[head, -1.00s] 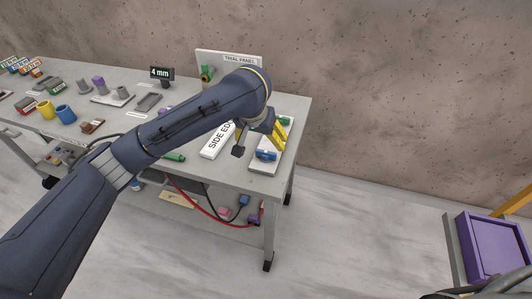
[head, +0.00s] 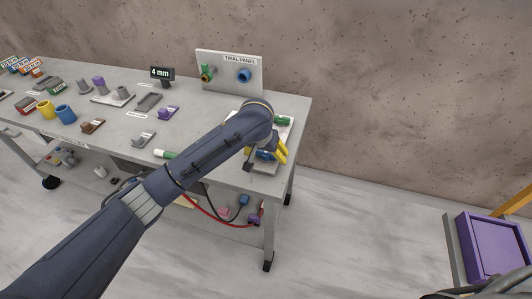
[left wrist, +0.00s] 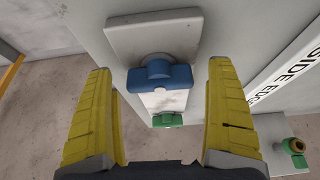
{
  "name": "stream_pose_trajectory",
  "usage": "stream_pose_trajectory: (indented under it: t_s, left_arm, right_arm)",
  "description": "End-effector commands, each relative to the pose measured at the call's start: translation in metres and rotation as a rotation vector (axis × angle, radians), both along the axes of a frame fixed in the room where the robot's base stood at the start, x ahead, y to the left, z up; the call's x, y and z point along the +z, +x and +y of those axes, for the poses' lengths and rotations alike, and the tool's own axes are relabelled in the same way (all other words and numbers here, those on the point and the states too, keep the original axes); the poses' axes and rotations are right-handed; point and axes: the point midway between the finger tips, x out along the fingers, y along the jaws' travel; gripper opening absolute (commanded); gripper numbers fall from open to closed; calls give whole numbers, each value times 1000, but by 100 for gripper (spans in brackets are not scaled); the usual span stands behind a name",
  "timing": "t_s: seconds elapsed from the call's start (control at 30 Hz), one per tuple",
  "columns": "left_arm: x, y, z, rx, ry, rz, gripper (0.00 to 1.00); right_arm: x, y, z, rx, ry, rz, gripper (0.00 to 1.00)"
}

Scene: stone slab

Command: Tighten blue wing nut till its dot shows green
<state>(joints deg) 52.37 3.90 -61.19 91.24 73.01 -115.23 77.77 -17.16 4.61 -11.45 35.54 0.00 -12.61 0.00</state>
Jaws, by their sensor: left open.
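The blue wing nut (left wrist: 160,77) sits on a light grey plate (left wrist: 190,22) at the right end of the bench. In the left wrist view it lies between the two yellow fingers of my left gripper (left wrist: 161,70), with a gap on each side. The gripper is open and empty. In the head view, my left gripper (head: 266,159) is over the plate and partly hides the blue wing nut. A green wing nut (left wrist: 167,120) is on the same plate. I cannot make out a dot on the blue nut. My right gripper is not in view.
The trial panel (head: 228,66) stands behind on the grey bench (head: 205,110), with a green fitting (head: 206,73) and a blue fitting (head: 243,76). Coloured parts fill the bench's left side. A purple tray (head: 495,247) is at the lower right.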

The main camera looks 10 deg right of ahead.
Motion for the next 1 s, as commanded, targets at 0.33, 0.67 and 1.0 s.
stream_pose_trajectory:
  t_s: [0.33, 0.67, 1.0]
  left_arm:
    - [-1, 0, 0, 0, 0, 0, 83]
    - [-1, 0, 0, 0, 0, 0, 45]
    - [0, 1, 0, -2, -1, -1, 32]
  right_arm:
    - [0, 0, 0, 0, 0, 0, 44]
    - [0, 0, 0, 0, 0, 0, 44]
    - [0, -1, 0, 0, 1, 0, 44]
